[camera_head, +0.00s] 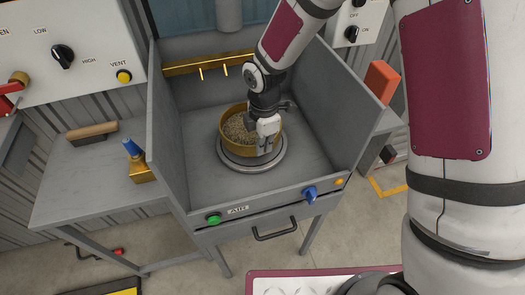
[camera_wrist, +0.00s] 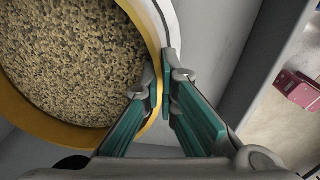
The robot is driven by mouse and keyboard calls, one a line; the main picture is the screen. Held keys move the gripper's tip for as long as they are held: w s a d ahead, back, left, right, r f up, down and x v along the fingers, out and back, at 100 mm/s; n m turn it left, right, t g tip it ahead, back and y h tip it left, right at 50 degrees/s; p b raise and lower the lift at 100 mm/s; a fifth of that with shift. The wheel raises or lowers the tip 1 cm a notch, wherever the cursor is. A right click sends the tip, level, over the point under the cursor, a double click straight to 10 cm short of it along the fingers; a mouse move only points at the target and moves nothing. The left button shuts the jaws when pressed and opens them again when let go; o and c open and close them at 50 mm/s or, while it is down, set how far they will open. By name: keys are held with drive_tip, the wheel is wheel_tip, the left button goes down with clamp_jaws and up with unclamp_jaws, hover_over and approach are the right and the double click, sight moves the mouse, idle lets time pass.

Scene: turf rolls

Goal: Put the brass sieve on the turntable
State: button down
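The brass sieve (camera_head: 232,148) is a round, yellow-brass pan filled with coarse tan grains. In the head view it is over the grey round turntable (camera_head: 250,165) in the open-fronted booth, a little toward the back left of the disc. I cannot tell whether it rests on the disc or hangs just above it. My gripper (camera_head: 265,148) points down at the sieve's right side. In the wrist view the sieve (camera_wrist: 70,60) fills the upper left, and my gripper (camera_wrist: 160,85) has one teal-padded finger inside the rim and one outside, closed on the wall.
Grey side walls of the booth (camera_head: 170,140) flank the turntable. A brass rail (camera_head: 205,64) with hooks runs along the back. A side table (camera_head: 90,180) on the left holds a wooden-handled brush (camera_head: 92,132) and a brass item with a blue top (camera_head: 138,160). An orange block (camera_head: 381,80) is at the right wall.

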sight(263, 162)
drive_tip(key=shift+f, duration=1.8)
drive_tip(key=shift+f, duration=0.15)
drive_tip(key=c, duration=1.8)
unclamp_jaws()
wheel_tip(263, 162, up, 12)
drive_tip(key=shift+s, duration=0.2)
